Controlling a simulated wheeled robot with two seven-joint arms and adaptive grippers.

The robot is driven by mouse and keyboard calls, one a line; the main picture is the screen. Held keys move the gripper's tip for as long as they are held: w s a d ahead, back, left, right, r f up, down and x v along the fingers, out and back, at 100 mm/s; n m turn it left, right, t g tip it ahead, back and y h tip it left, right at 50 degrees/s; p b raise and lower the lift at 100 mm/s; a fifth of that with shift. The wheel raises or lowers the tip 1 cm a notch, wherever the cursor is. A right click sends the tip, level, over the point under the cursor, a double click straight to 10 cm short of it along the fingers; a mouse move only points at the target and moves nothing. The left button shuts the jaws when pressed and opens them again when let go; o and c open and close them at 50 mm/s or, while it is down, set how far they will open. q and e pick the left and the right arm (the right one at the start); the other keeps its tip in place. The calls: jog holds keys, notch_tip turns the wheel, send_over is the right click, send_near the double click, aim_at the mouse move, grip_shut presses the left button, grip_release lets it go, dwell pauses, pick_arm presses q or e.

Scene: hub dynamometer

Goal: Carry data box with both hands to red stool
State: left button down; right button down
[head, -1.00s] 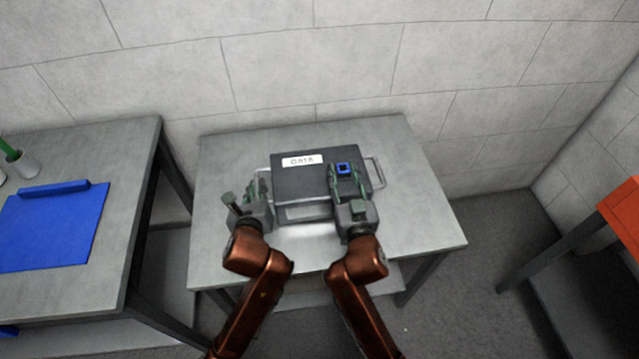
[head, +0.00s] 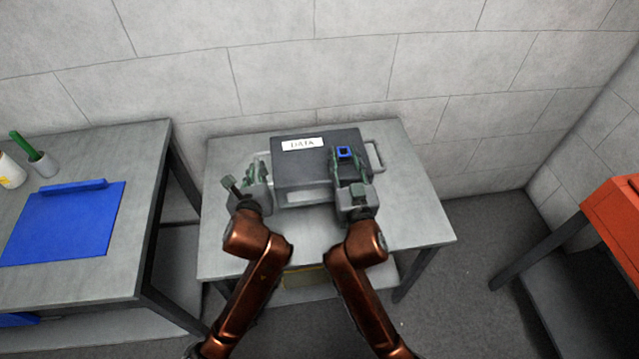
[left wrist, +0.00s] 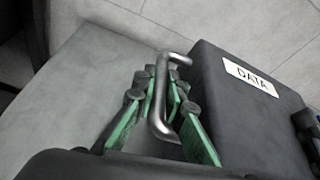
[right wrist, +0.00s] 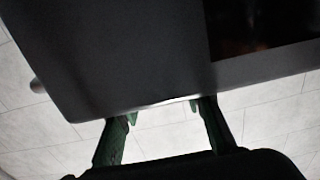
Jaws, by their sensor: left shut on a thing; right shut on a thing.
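The dark grey data box (head: 285,172), with a white DATA label, is over the middle grey table (head: 410,215); I cannot tell if it clears the tabletop. My left gripper (head: 257,172) is shut on the box's left metal handle, shown between its green fingers in the left wrist view (left wrist: 160,95). My right gripper (head: 348,165) is shut on the box at its front right, with its fingers at the box's edge in the right wrist view (right wrist: 163,112). The right handle (head: 378,154) shows beside it. An orange-red top (head: 612,220), perhaps the red stool, is cut off at the right.
A grey table (head: 120,255) at the left holds a blue board (head: 60,225), a grey cup (head: 43,164) with a green stick, and a white container (head: 10,172). A tiled wall stands close behind. Open floor (head: 450,300) lies between the middle table and the orange-red top.

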pick_arm(q)
jog(key=shift+s+r, duration=0.1)
jog(key=shift+r, duration=0.05)
pick_arm(e)
jog(key=shift+s+r, duration=0.2)
jog(key=shift+r, duration=0.15)
